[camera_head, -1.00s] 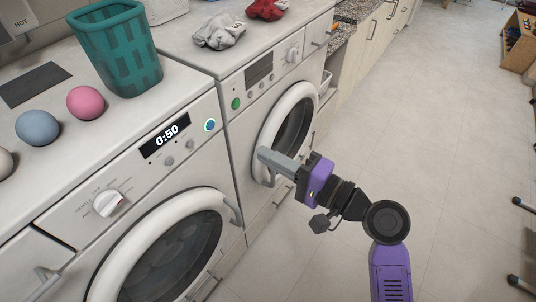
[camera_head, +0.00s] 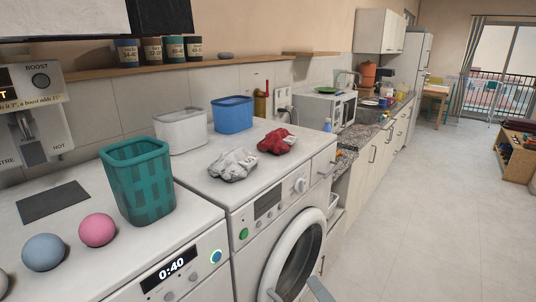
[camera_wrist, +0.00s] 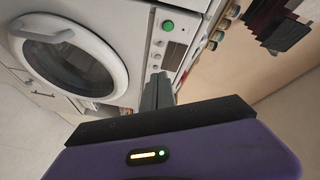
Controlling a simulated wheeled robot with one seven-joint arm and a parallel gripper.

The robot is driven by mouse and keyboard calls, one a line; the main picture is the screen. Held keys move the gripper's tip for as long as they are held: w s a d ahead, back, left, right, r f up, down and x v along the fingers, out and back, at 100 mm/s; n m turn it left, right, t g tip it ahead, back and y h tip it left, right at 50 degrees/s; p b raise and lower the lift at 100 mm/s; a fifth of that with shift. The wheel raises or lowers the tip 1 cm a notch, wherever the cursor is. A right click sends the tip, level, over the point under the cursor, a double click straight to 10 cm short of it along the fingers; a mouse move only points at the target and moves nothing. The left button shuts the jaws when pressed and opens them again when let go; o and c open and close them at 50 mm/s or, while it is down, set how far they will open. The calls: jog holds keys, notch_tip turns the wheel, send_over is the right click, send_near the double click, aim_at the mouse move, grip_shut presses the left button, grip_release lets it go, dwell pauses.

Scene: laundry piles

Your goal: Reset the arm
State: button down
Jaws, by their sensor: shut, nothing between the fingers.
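My gripper (camera_wrist: 158,82) is shut and empty in the wrist view, its grey fingers together in front of the purple wrist housing. In the head view only the grey tip of my gripper (camera_head: 318,290) shows at the bottom edge; the rest of my arm is out of frame. It is in front of the right-hand washing machine (camera_head: 252,190), near its round door (camera_head: 295,255). In the wrist view the same kind of round door (camera_wrist: 72,60) and a green button (camera_wrist: 168,26) lie beyond the fingers.
The left machine's display (camera_head: 170,268) reads 0:40. On the tops stand a teal basket (camera_head: 138,180), white basket (camera_head: 181,131) and blue basket (camera_head: 232,114). Grey cloth (camera_head: 232,164), red cloth (camera_head: 277,141), a blue ball (camera_head: 43,252) and pink ball (camera_head: 97,230) lie there.

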jog(key=s+d+f+t+h, duration=0.1)
jog(key=s+d+f+h, duration=0.3)
jog(key=s+d, duration=0.25)
jog(key=s+d+f+n+g+h, duration=0.1)
jog(key=s+n+h, duration=0.1)
jog(key=s, duration=1.3)
jog(key=s+d+n+g+h, duration=0.1)
jog(key=s+n, duration=0.4)
jog(key=s, duration=1)
jog(key=shift+s+d+f+n+h, duration=0.2)
jog(key=shift+d+f+n+h, duration=0.15)
jog(key=shift+d, duration=0.3)
